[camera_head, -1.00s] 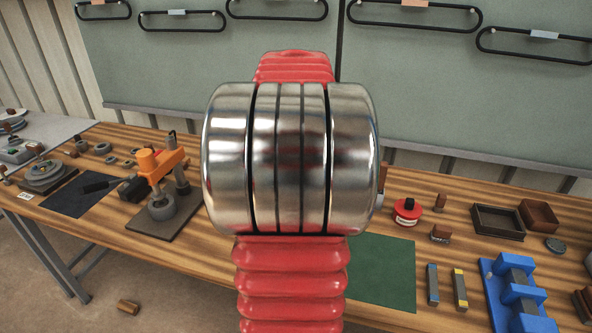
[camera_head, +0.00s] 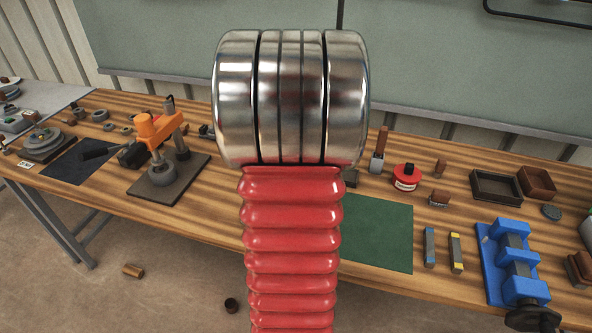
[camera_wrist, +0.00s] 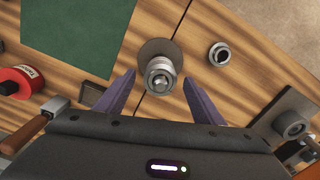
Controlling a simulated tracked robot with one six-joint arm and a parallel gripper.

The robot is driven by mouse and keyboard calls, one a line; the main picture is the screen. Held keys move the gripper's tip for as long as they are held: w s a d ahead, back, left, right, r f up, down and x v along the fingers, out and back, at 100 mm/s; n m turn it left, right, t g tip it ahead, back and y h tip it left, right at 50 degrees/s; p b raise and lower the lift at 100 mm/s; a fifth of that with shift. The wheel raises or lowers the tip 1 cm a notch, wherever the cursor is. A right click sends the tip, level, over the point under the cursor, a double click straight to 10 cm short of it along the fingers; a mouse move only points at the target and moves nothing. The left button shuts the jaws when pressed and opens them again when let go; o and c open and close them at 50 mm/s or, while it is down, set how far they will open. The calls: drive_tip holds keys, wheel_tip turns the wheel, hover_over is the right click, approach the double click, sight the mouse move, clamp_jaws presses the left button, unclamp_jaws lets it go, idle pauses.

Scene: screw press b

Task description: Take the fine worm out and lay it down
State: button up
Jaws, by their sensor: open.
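In the wrist view, a metallic cylindrical part (camera_wrist: 161,77) stands on a round grey base (camera_wrist: 157,50) on the bench. I cannot tell for sure whether this is the fine worm. My gripper (camera_wrist: 159,77) is open, its two purple-grey fingers on either side of the metallic part, with gaps visible at both sides. In the head view my own arm hides the gripper and this part.
A green mat (camera_head: 377,232), red tin (camera_head: 406,177), blue fixture (camera_head: 508,262) and orange press (camera_head: 157,130) are on the bench. The green mat is bare.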

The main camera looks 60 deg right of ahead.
drive_tip(key=c, duration=1.4)
drive_tip(key=shift+r, duration=1.65)
drive_tip(key=shift+r, duration=2.45)
